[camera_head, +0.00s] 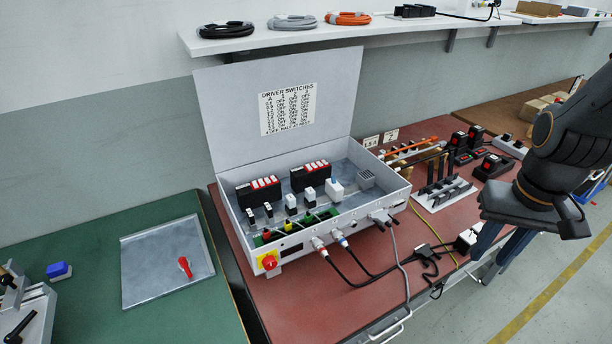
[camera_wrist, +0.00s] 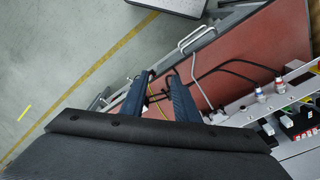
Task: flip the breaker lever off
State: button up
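An open grey control box (camera_head: 330,222) stands on the red bench top, its lid raised with a "DRIVER SWITCHES" chart. A red rotary handle on a yellow plate (camera_head: 269,262) is on the box's front left corner. Inside are several small black and white breaker-like modules (camera_head: 291,204); which one carries the breaker lever, and its position, I cannot tell. My gripper (camera_head: 488,258) hangs to the right of the box, apart from it, its blue fingers pointing down. In the wrist view my gripper (camera_wrist: 162,82) is empty, with a gap between the fingers.
A tool rack (camera_head: 440,192) and red-black chargers (camera_head: 492,165) stand right of the box. A shelf hangs above.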

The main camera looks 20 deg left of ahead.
jog(key=w+a+n+b, duration=0.2)
jog(key=w+a, duration=0.5)
jog(key=w, duration=0.2)
jog(key=n+g+b, duration=0.1)
jog(key=n+b, duration=0.3)
jog(key=n, duration=0.3)
send_near(333, 180)
jog(key=shift+w+r, duration=0.2)
jog(key=shift+w, duration=0.1)
jog(key=shift+a+f+p, duration=0.15)
jog(key=shift+f+p, duration=0.05)
jog(key=shift+p, duration=0.1)
jog(key=shift+f+p, duration=0.65)
jog(key=shift+f, duration=2.9)
grip_shut()
